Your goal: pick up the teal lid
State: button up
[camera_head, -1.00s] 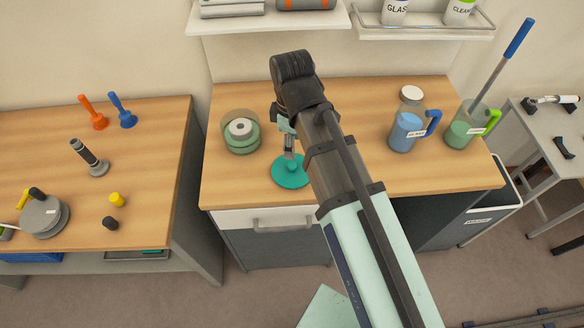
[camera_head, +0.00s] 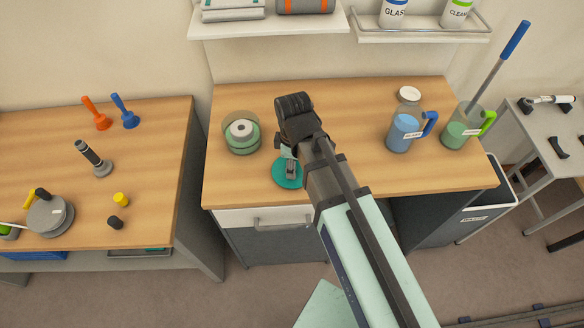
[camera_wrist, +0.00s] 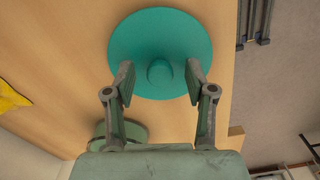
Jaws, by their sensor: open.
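The teal lid (camera_head: 287,175) is a round disc lying on the middle wooden worktop, close to its front edge. In the wrist view the lid (camera_wrist: 160,30) shows a round knob (camera_wrist: 160,72) at its centre. My gripper (camera_wrist: 159,72) is open, with one finger on each side of the knob and a gap to it. In the head view my gripper (camera_head: 293,170) is over the lid and hides part of it. I cannot tell how far above the lid the fingertips are.
A green round container (camera_head: 242,138) stands on the worktop left of the lid. A blue-filled jug (camera_head: 403,132) and a green-filled jug (camera_head: 458,134) stand at the right. A wall shelf (camera_head: 265,27) hangs above. The worktop between lid and blue jug is partly covered by my arm.

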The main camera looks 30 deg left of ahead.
jog(key=shift+f, duration=0.5)
jog(key=shift+c, duration=0.4)
grip_shut()
jog(key=shift+r, duration=0.2)
